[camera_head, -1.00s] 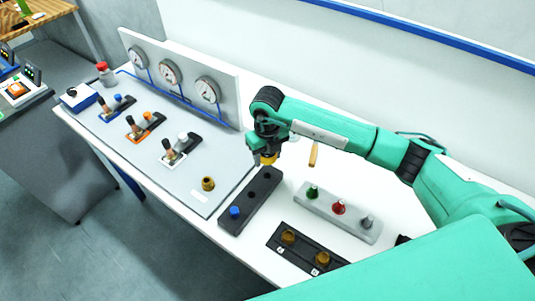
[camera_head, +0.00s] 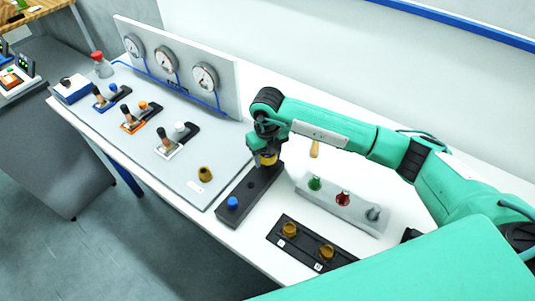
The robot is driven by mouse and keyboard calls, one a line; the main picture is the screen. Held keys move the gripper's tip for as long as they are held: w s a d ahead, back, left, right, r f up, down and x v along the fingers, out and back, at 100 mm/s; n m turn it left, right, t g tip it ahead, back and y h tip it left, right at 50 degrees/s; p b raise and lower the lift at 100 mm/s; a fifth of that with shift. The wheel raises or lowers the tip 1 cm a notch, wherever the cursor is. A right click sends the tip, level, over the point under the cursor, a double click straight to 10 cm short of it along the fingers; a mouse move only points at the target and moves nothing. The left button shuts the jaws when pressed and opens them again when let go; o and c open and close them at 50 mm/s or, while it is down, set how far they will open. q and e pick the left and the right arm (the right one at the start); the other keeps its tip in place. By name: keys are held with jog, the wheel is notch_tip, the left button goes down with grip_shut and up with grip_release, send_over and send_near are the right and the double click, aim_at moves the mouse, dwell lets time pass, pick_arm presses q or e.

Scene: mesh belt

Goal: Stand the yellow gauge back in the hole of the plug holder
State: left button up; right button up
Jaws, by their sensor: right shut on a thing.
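My right gripper (camera_head: 266,150) is shut on the yellow gauge (camera_head: 268,159), and only a small yellow part of it shows below the fingers. The plug holder (camera_head: 243,195) is a long black block with a blue plug (camera_head: 233,203) at its near end and an open hole (camera_head: 250,184) in the middle. The gauge is at the far end of the holder, over the place of the far hole. The gripper covers that spot, and I cannot tell whether the gauge's lower end is in the hole. My left gripper is not in view.
A grey rack (camera_head: 328,203) with green, red and grey plugs stands right of the holder. A black plate (camera_head: 306,247) with two brass pieces lies in front. A grey panel (camera_head: 190,177) with valves and dials is at left. A wooden handle (camera_head: 314,150) is behind.

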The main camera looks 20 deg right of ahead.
jog(key=shift+f+b, duration=0.1)
jog(key=shift+b, duration=0.55)
dwell(1.8)
jog(key=shift+f+b, duration=0.9)
jog(key=shift+f, duration=0.05)
jog(key=o, duration=1.2)
notch_tip(320, 180, up, 13)
jog(key=b, duration=0.3)
jog(key=shift+f+b, duration=0.1)
jog(key=shift+b, duration=0.2)
jog(key=shift+r, duration=0.55)
jog(key=shift+s+f, duration=0.1)
